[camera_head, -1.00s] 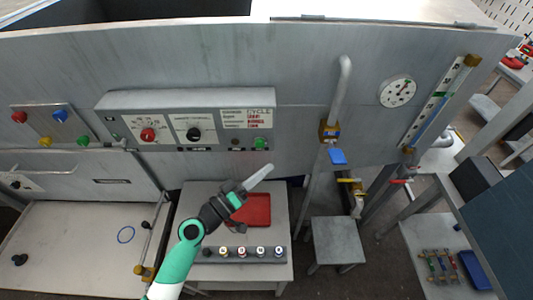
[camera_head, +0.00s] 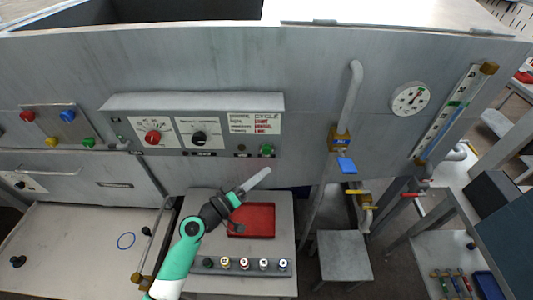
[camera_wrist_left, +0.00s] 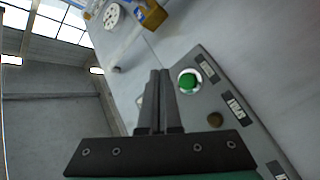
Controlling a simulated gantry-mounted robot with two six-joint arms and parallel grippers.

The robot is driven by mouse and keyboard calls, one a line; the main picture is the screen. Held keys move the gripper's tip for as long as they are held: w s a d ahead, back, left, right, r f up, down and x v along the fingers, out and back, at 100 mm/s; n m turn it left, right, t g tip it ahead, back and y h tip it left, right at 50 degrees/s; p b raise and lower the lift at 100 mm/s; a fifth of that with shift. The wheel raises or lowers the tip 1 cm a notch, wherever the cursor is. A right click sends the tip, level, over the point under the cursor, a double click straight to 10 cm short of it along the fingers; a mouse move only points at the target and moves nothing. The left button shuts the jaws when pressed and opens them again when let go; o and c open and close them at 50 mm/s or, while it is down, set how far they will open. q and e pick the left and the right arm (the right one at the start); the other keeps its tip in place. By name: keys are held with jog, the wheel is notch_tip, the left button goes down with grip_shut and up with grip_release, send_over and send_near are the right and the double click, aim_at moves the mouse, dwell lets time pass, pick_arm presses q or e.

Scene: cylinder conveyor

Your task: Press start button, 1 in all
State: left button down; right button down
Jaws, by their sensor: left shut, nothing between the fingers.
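A green button (camera_head: 266,149) sits at the lower right of the grey control box (camera_head: 205,101) on the machine front. A dark brown button (camera_head: 241,148) is just left of it. In the left wrist view the green button (camera_wrist_left: 188,81) has a pale ring around it and lies just right of the fingertips. My left gripper (camera_head: 267,171) is shut and empty, below the green button in the head view. In the left wrist view its fingers (camera_wrist_left: 160,75) are together, apart from the button as far as I can tell. My right gripper is not in view.
The box also carries a red knob (camera_head: 152,137) and a black knob (camera_head: 199,138). A blue-handled valve (camera_head: 346,164) is to the right. Below my arm, a small table holds a red tray (camera_head: 262,221) and several small cylinders in a rack (camera_head: 212,265).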

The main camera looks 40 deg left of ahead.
aim_at(271, 151)
pick_arm(q)
jog(key=shift+w+a+b, duration=1.05)
jog(key=shift+w+a, duration=0.65)
jog(key=shift+w, duration=0.1)
dwell(0.6)
jog(key=shift+w+a+b, duration=0.25)
jog(key=shift+w+b, duration=0.05)
jog(key=shift+b, duration=0.1)
jog(key=shift+w+a+b, duration=0.35)
jog(key=shift+w+b, duration=0.05)
jog(key=shift+b, duration=0.05)
dwell(0.7)
jog(key=shift+s, duration=0.1)
jog(key=shift+s+d+p, duration=0.5)
jog(key=shift+s+d, duration=0.1)
